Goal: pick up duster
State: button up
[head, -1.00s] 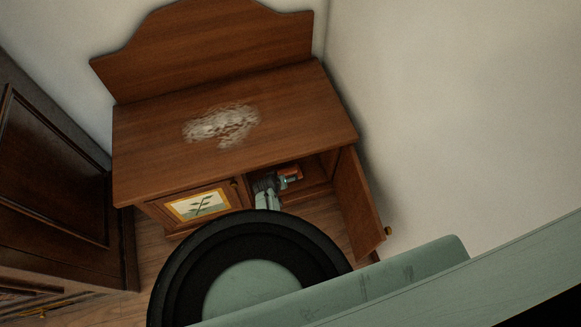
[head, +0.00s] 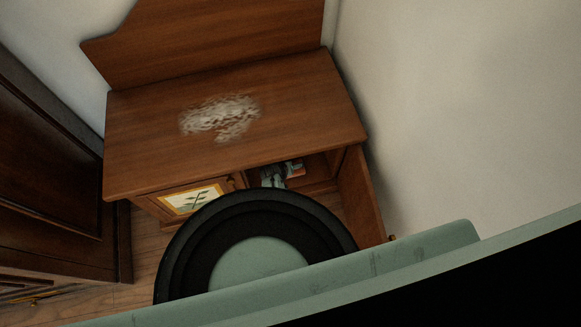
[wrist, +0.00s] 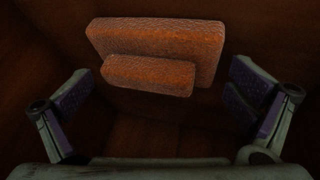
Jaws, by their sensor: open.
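The duster (wrist: 160,48) is an orange-brown block with a smaller block on its near side. It lies inside the dark wooden compartment, and in the head view (head: 296,171) only a small part shows behind my gripper. My gripper (wrist: 160,95) is open and empty, with a purple-padded finger on each side. The duster is ahead of the fingers, toward the top of the wrist view, and spans much of the gap. My gripper also shows in the head view (head: 273,177), reaching into the right compartment of the cabinet.
The cabinet top (head: 290,105) bears a whitish dusty patch (head: 220,117). The right door (head: 361,195) stands open beside my arm. The left door (head: 193,199), with a plant picture, is shut. A pale wall is at the right, and a dark wooden cabinet (head: 45,180) at the left.

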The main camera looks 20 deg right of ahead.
jog(key=shift+c, duration=0.4)
jog(key=c, duration=0.9)
jog(key=shift+o, duration=0.2)
jog(key=shift+r, duration=0.15)
